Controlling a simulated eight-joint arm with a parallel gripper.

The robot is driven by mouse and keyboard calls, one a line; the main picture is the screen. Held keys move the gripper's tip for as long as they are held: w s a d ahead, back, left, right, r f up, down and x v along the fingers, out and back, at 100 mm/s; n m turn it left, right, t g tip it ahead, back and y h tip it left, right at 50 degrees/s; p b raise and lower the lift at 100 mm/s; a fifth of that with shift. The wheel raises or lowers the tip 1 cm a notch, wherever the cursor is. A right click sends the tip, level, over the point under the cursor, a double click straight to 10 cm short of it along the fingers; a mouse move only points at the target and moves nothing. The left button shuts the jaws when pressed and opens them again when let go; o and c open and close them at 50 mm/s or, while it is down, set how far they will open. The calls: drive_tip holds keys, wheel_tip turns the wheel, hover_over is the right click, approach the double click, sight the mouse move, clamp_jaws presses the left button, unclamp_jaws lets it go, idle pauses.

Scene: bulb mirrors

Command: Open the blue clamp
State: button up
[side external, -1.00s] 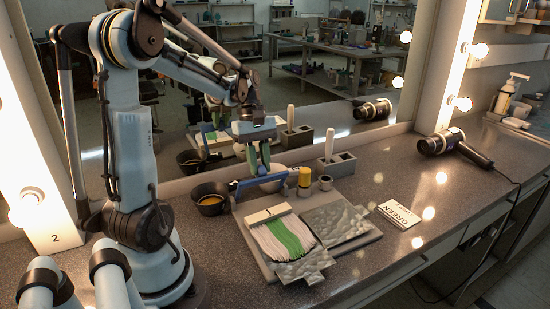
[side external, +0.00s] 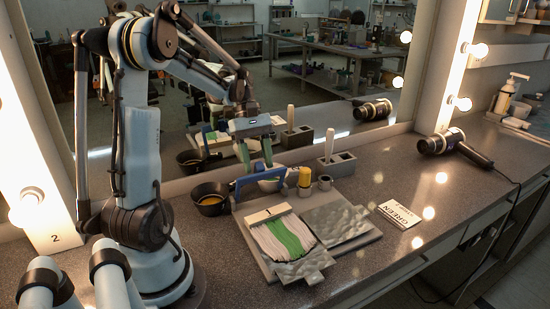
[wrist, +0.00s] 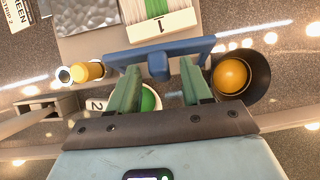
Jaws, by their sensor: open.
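The blue clamp (side external: 243,185) is at the back edge of the grey board (side external: 262,262), behind the white-and-green strands (side external: 280,238). Its bar looks raised and tilted up in the side view, with one leg reaching down at the left. In the wrist view my gripper (wrist: 160,66) has a finger on each side of the tab, with visible gaps. Whether the fingertips touch the bar is unclear.
A dark bowl with amber contents (side external: 211,199) stands left of the clamp. A yellow-topped bottle (side external: 305,177) and a grey holder (side external: 337,163) stand right. A white dish with green contents (wrist: 148,98) lies behind.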

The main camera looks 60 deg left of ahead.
drive_tip(key=shift+r, duration=0.1)
drive_tip(key=shift+a+r, duration=0.2)
drive_tip(key=shift+r, duration=0.1)
wheel_tip(320, 180, up, 9)
drive_tip(key=a, duration=0.1)
idle(0.4)
wheel_tip(320, 180, up, 6)
drive_tip(key=d+y, duration=0.2)
drive_tip(key=y, duration=0.3)
drive_tip(key=shift+a+f, duration=0.15)
drive_tip(key=shift+f, duration=8.55)
